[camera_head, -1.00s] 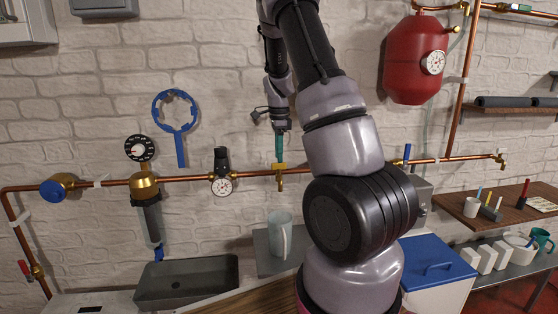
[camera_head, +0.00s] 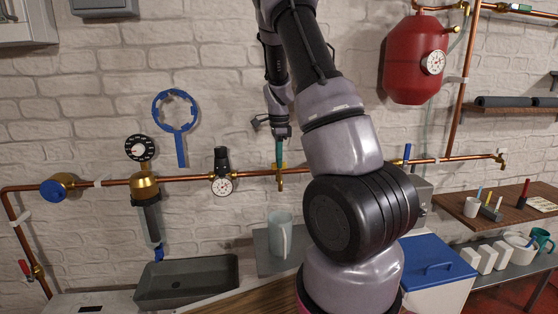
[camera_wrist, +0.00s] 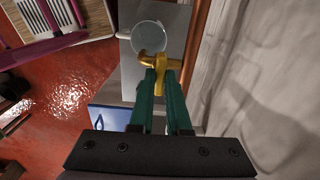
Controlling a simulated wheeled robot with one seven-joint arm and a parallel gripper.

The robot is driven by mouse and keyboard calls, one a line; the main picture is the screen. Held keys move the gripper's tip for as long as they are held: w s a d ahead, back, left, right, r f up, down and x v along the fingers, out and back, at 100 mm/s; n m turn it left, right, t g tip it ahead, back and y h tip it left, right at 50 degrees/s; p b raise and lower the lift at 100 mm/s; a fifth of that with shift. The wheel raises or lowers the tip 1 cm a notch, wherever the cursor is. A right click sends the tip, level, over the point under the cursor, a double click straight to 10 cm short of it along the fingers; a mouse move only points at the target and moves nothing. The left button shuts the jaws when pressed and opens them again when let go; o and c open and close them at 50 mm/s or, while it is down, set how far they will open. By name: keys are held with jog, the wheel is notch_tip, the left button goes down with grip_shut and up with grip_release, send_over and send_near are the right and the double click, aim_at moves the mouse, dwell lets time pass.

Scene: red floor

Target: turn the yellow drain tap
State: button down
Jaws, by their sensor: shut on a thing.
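The yellow drain tap (camera_head: 281,182) hangs from the copper pipe on the wall. It also shows in the wrist view (camera_wrist: 153,60), with its handle between my fingertips. My gripper (camera_head: 279,162) comes down from above with its green fingers. In the wrist view my gripper (camera_wrist: 160,77) is shut on the tap's handle. A translucent jug (camera_head: 279,243) stands below the tap, and its round rim (camera_wrist: 164,27) shows just beyond the tap in the wrist view. The fingers partly hide the handle.
The copper pipe (camera_head: 330,169) runs close along the brick wall. A pressure gauge (camera_head: 222,186) is to the tap's left. A grey sink (camera_head: 186,282) and a blue-lidded box (camera_head: 437,265) stand lower down. My own arm hides part of the pipe right of the tap.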

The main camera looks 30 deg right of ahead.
jog(key=n, duration=0.4)
jog(key=shift+n, duration=1.7)
jog(key=c, duration=0.9)
grip_release()
jog(key=shift+r, duration=0.15)
notch_tip(320, 180, up, 11)
jog(key=shift+f, duration=0.2)
